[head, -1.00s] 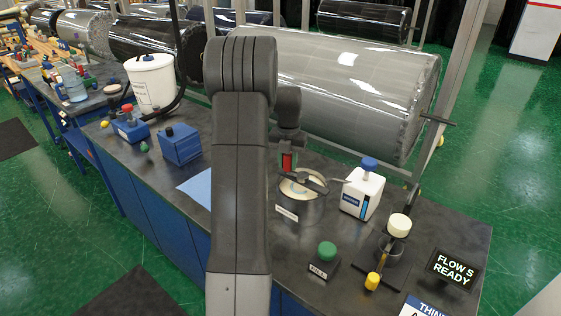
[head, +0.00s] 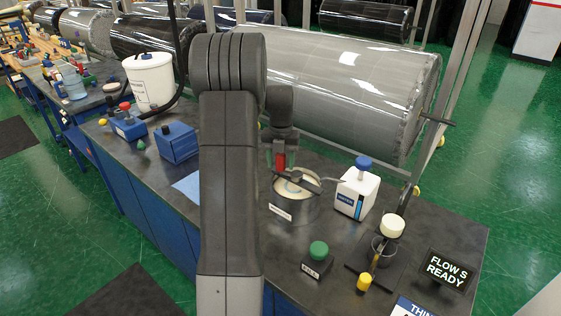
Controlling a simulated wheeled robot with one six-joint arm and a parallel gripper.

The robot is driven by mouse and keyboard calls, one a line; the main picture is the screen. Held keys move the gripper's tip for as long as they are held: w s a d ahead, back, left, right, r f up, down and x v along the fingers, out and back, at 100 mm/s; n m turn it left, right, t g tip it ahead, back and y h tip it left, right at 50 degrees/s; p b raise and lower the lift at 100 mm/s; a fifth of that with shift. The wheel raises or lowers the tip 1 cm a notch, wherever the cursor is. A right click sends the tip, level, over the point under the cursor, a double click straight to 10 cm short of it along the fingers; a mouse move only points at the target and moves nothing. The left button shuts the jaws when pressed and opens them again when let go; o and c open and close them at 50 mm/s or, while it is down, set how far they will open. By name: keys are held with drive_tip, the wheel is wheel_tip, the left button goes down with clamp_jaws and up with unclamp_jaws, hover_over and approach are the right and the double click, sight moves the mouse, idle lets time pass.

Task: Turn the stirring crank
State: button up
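The stirring pot (head: 296,207) is a grey round vessel with a pale top and a white label, standing on the dark bench right of my arm. A dark crank bar (head: 300,182) crosses its top. A red upright handle (head: 280,160) shows at the pot's far left side. My gripper (head: 281,158) points down at the red handle, with dark parts on both sides of it. The fingertips are small and partly hidden, so I cannot tell whether they grip the handle or only surround it.
A white pump bottle (head: 358,194) stands close right of the pot. In front are a green button (head: 318,251), a stand with a cream knob (head: 392,226) and a yellow-handled part (head: 364,282). A grey wrapped roll (head: 340,90) lies behind the bench.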

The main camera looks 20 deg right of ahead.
wheel_tip(320, 180, up, 14)
drive_tip(key=b, duration=0.1)
drive_tip(key=shift+f, duration=0.15)
idle(0.4)
drive_tip(key=shift+c, duration=0.4)
